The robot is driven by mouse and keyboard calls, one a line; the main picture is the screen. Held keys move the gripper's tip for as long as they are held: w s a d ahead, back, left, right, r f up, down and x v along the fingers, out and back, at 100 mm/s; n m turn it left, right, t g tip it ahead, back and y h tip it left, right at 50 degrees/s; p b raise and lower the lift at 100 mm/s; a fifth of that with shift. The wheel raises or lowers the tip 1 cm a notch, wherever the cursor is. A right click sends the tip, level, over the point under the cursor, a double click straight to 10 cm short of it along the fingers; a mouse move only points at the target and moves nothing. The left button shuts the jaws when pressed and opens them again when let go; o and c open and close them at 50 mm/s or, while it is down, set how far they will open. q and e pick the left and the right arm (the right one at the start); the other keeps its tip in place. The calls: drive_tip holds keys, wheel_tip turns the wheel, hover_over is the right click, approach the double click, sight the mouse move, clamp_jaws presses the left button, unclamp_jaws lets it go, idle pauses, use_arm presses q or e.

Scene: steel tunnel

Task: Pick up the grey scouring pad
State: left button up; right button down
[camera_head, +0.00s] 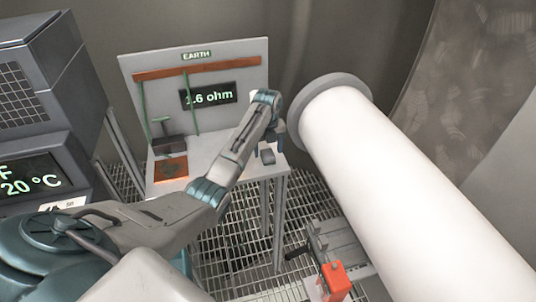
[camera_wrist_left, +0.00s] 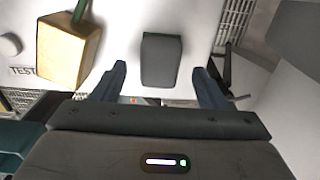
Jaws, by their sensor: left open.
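The grey scouring pad (camera_wrist_left: 161,62) is a dark grey block with a green edge, lying on the white bench top. In the head view the pad (camera_head: 267,157) is near the bench's front right corner. My left gripper (camera_head: 268,145) is over that corner, with its jaws pointing down at the pad. In the left wrist view my left gripper (camera_wrist_left: 158,84) is open, one finger to each side of the pad with gaps between. It holds nothing. My right gripper is not in view.
A yellow block with a green handle (camera_wrist_left: 66,52) stands left of the pad in the wrist view. The bench (camera_head: 212,160) has a backboard with an "EARTH" sign and display (camera_head: 208,96). A large white pipe (camera_head: 400,180) runs close on the right. Grating floor lies below.

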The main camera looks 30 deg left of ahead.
use_arm(q)
drive_tip(key=shift+a+f, duration=0.1)
drive_tip(key=shift+f, duration=1.3)
drive_tip(key=shift+r, duration=0.1)
drive_tip(key=c, duration=1.1)
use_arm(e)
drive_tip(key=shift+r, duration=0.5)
use_arm(q)
drive_tip(key=shift+o, duration=0.2)
